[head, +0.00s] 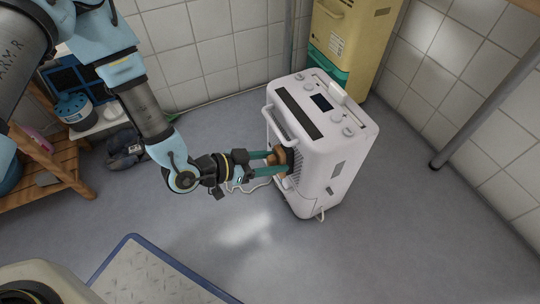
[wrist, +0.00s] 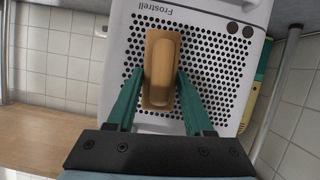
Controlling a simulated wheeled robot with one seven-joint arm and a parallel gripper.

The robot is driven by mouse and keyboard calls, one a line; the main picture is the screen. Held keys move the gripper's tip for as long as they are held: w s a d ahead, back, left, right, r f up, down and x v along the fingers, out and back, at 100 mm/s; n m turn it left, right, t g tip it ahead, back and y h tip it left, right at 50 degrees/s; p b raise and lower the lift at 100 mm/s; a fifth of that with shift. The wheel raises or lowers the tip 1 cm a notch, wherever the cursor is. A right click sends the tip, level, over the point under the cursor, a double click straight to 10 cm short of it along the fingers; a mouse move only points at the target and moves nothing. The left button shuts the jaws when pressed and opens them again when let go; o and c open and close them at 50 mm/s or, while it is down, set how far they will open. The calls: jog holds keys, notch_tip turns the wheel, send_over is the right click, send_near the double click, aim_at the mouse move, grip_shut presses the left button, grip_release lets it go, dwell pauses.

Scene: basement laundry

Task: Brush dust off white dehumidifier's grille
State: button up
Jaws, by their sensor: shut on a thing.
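The white dehumidifier (head: 340,142) stands upright on the grey floor at the centre right in the head view. Its grille of round black holes (wrist: 205,52) fills the middle of the wrist view, with the word "Frostrell" beside it. My gripper (head: 275,164) is shut on a brush with a tan wooden handle (wrist: 160,72). The brush is in front of the grille, at or very near its surface; I cannot tell whether it touches. The green fingers (wrist: 158,92) hold the handle from both sides. The brush's bristles are hidden, and I cannot make out dust on the grille.
A yellow cabinet (head: 350,38) with a teal base stands behind the dehumidifier. A grey metal leg (head: 480,105) is at the right. A wooden shelf (head: 55,168) with items is at the left. A blue-edged mat (head: 150,275) lies in front. Floor around the dehumidifier's front is clear.

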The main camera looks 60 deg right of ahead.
jog(key=shift+s+a+p, duration=0.15)
jog(key=shift+s+a, duration=0.45)
jog(key=shift+s, duration=0.2)
jog(key=shift+s+a+p, duration=0.15)
jog(key=shift+s+a, duration=0.4)
jog(key=shift+s, duration=0.25)
jog(key=w+a, duration=0.3)
jog(key=a, duration=0.2)
jog(key=shift+w, duration=0.35)
jog(key=shift+w+a+p, duration=0.4)
jog(key=shift+w+a, duration=0.45)
jog(key=shift+a, duration=0.3)
jog(key=shift+w, duration=0.1)
